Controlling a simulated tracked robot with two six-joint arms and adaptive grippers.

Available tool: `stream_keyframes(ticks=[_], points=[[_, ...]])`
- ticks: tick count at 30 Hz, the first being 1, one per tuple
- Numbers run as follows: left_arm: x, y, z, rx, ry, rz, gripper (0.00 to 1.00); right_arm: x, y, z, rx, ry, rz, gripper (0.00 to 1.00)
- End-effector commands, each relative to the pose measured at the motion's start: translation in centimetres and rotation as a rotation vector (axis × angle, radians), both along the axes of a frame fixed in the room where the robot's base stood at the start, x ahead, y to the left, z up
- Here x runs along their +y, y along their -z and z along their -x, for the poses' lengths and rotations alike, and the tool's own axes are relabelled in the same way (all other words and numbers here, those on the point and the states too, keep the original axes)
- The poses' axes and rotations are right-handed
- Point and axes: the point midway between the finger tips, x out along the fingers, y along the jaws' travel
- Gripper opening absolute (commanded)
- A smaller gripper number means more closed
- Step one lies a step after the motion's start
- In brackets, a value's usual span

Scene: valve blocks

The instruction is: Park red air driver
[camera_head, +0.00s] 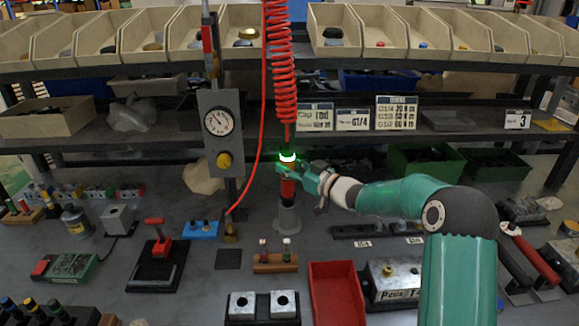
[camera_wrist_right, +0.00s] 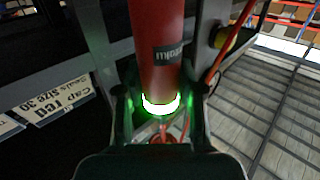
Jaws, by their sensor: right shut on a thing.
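The red air driver (camera_head: 288,188) hangs upright below a coiled red hose (camera_head: 281,70), with a glowing white-green ring near its top. My right gripper (camera_head: 290,172) is shut around it, coming in from the right. In the right wrist view the driver's red body (camera_wrist_right: 156,50) carries a dark label, and the glowing ring lies between the two fingers of the gripper (camera_wrist_right: 160,95). A grey cup-like stand (camera_head: 288,218) is directly below the driver; whether the driver's lower end sits in it or just above it, I cannot tell. My left gripper is not in view.
A gauge panel (camera_head: 221,133) on a post and a thin red hose (camera_head: 262,110) stand just left of the driver. A wooden block with small fittings (camera_head: 275,263), a red tray (camera_head: 336,290) and a metal valve block (camera_head: 394,281) lie in front. Shelves with bins are behind.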

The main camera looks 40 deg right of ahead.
Motion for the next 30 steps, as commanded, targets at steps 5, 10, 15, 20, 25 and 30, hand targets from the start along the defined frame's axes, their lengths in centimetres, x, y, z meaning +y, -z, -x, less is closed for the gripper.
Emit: stream_keyframes(ticks=[5,10,15,20,25,30], points=[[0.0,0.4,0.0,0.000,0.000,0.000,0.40,0.0,0.2,0.0,-0.007,0.000,0.000,0.00],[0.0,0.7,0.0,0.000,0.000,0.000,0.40,0.0,0.6,0.0,-0.007,0.000,0.000,0.00],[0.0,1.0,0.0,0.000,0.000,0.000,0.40,0.0,1.0,0.0,-0.006,0.000,0.001,0.00],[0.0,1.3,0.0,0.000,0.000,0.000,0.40,0.0,1.3,0.0,-0.006,0.000,0.001,0.00],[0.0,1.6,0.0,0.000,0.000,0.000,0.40,0.0,1.7,0.0,-0.006,0.000,0.001,0.00],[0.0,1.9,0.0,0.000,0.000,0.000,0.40,0.0,2.1,0.0,-0.006,0.000,0.001,0.00]])
